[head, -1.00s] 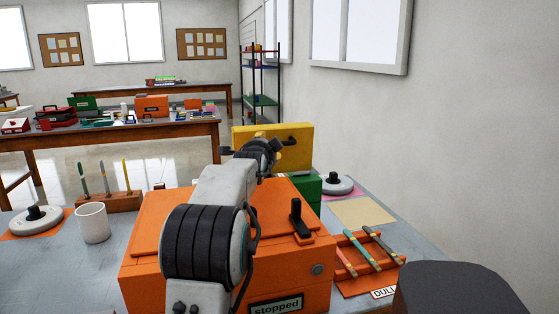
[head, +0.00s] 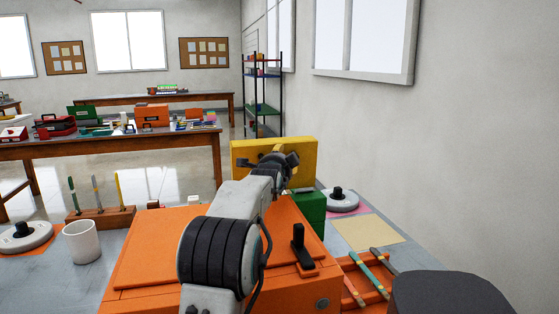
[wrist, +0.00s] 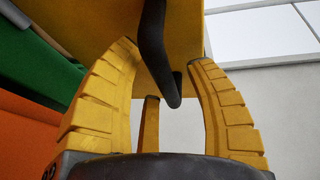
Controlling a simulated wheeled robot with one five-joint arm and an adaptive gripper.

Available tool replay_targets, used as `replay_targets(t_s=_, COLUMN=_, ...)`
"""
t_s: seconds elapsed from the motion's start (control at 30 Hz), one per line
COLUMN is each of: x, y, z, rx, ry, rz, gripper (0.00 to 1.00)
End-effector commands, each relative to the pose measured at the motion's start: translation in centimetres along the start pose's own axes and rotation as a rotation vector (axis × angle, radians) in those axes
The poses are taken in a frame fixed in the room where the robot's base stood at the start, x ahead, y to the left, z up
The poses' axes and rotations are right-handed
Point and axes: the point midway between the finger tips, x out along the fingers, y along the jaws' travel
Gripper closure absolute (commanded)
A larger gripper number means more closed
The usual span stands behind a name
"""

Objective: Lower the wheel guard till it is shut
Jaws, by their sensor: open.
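The yellow wheel guard (head: 245,152) stands raised as an upright panel behind the orange machine (head: 150,245) in the head view. Its underside or face fills the top of the wrist view (wrist: 90,20). A black bar handle (wrist: 153,50) on it reaches down between my fingers. My gripper (wrist: 160,85) is open, with one yellow finger on each side of the handle's end. I see no clear contact with the handle. In the head view my gripper (head: 288,160) is in front of the guard, partly hidden by my arm.
A green block (head: 309,208) sits below the guard. A black lever (head: 301,245) stands on the machine's top. A rack of coloured sticks (head: 365,275) and a round grey disc (head: 338,200) lie to the right. A white mug (head: 82,242) and a wooden tool stand (head: 100,215) are at left.

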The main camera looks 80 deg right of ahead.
Motion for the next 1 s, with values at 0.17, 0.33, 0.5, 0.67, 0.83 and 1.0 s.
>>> replay_targets(t_s=0.17, x=0.02, y=0.01, z=-0.07, rx=0.0, ry=0.001, rz=0.0, gripper=0.5)
replay_targets(t_s=0.33, x=0.02, y=0.03, z=-0.05, rx=0.0, ry=0.001, rz=0.0, gripper=0.55)
replay_targets(t_s=0.5, x=0.02, y=0.03, z=-0.04, rx=0.0, ry=0.001, rz=0.0, gripper=0.71)
replay_targets(t_s=0.67, x=0.02, y=0.03, z=-0.04, rx=0.0, ry=0.001, rz=0.0, gripper=0.85)
replay_targets(t_s=0.83, x=0.01, y=0.01, z=-0.03, rx=0.0, ry=0.0, rz=0.0, gripper=1.0)
replay_targets(t_s=1.0, x=0.01, y=0.0, z=-0.02, rx=-0.001, ry=0.0, rz=0.0, gripper=1.0)
